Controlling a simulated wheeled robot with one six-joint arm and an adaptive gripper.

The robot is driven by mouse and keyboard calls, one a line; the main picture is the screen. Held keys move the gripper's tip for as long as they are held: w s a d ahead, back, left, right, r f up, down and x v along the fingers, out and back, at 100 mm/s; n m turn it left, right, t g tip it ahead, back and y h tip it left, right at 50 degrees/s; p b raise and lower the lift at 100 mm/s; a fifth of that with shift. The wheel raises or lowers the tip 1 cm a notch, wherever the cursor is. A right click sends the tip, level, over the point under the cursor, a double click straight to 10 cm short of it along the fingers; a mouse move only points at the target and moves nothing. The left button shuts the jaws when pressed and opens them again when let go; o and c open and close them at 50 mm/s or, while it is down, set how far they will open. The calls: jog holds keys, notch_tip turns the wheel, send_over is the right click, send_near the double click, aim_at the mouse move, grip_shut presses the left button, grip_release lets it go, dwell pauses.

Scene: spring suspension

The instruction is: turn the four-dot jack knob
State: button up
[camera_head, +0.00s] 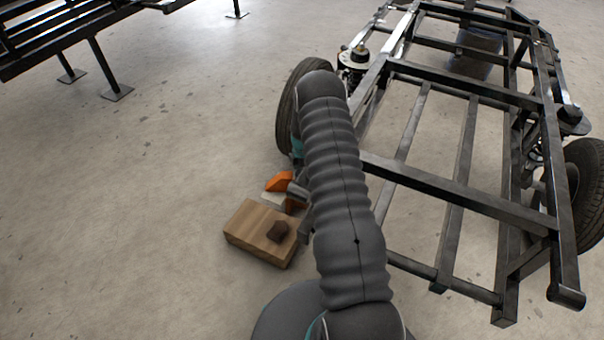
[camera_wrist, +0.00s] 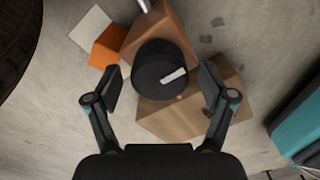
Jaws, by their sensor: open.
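In the wrist view a round black knob (camera_wrist: 152,66) with one short white bar on its face lies between the fingertips of my gripper (camera_wrist: 161,83). The fingers are open, one on each side of the knob, and I cannot tell whether either touches it. No four dots can be made out on its face. A brown-orange body (camera_wrist: 162,22) shows behind the knob. In the head view my arm hides the knob and most of my gripper.
A wooden block (camera_head: 249,229) with a small dark brown piece (camera_head: 278,231) on it lies on the floor. An orange wedge (camera_head: 279,181) is just beyond it. A tire (camera_head: 287,110) and the black chassis frame (camera_head: 450,195) stand close by.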

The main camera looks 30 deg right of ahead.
jog(key=c, duration=1.2)
jog(key=shift+o, duration=0.2)
jog(key=shift+f+m, duration=0.1)
jog(key=shift+m, duration=0.2)
